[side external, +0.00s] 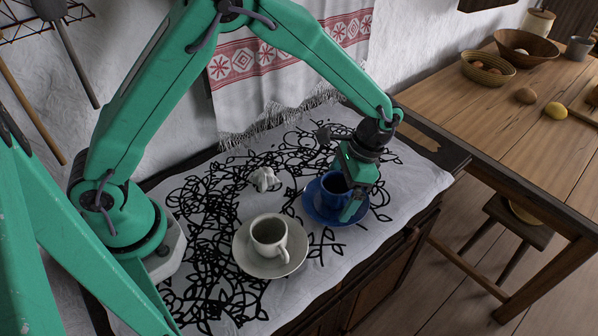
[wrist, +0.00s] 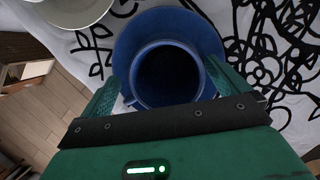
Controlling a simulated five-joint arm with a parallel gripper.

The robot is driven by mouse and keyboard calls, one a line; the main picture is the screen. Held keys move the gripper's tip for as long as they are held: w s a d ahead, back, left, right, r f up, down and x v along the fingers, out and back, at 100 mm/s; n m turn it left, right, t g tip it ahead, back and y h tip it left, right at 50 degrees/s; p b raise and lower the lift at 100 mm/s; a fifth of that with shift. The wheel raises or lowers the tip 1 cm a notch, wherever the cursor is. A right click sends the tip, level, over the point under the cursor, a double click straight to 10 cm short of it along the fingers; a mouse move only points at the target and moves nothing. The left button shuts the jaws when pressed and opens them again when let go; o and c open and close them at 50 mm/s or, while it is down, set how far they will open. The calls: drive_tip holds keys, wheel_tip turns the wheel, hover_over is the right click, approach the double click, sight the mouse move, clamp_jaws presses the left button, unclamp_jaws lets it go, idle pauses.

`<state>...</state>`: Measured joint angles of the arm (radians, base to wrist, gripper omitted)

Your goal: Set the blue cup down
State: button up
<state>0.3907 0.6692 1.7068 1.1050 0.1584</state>
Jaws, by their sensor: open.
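The blue cup (side external: 332,190) stands upright on the blue saucer (side external: 311,199) on the cloth-covered top. In the wrist view the blue cup (wrist: 137,92) opens toward the camera, dark inside, with the blue saucer (wrist: 125,50) around it. My gripper (side external: 350,190) is low over the saucer, with a finger on the near side of the cup. In the wrist view my gripper (wrist: 165,85) has its fingers apart, one on each side of the cup. Whether either finger touches the cup is not clear. The gripper hides part of the cup.
A white cup (side external: 268,236) stands on a white saucer (side external: 243,258) to the left. A small white object (side external: 263,179) lies behind it. The patterned cloth (side external: 405,172) covers the top. A wooden table (side external: 500,110) with bowls stands at the right, across a gap.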

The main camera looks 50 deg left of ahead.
drive_tip(key=v, duration=1.1)
drive_tip(key=shift+r, duration=0.15)
drive_tip(key=s+a+r+n+t+h, duration=0.25)
drive_tip(key=s+a+r+t, duration=0.25)
drive_tip(key=s+a+r, duration=0.5)
drive_tip(key=s+a+r+n+t+y, duration=0.1)
drive_tip(key=s+a+n+t, duration=0.2)
drive_tip(key=s+a, duration=0.4)
drive_tip(key=shift+s+a+r+n+t, duration=0.2)
drive_tip(key=shift+s+r+n+t, duration=0.3)
drive_tip(key=shift+s, duration=1.05)
drive_tip(key=shift+f, duration=0.1)
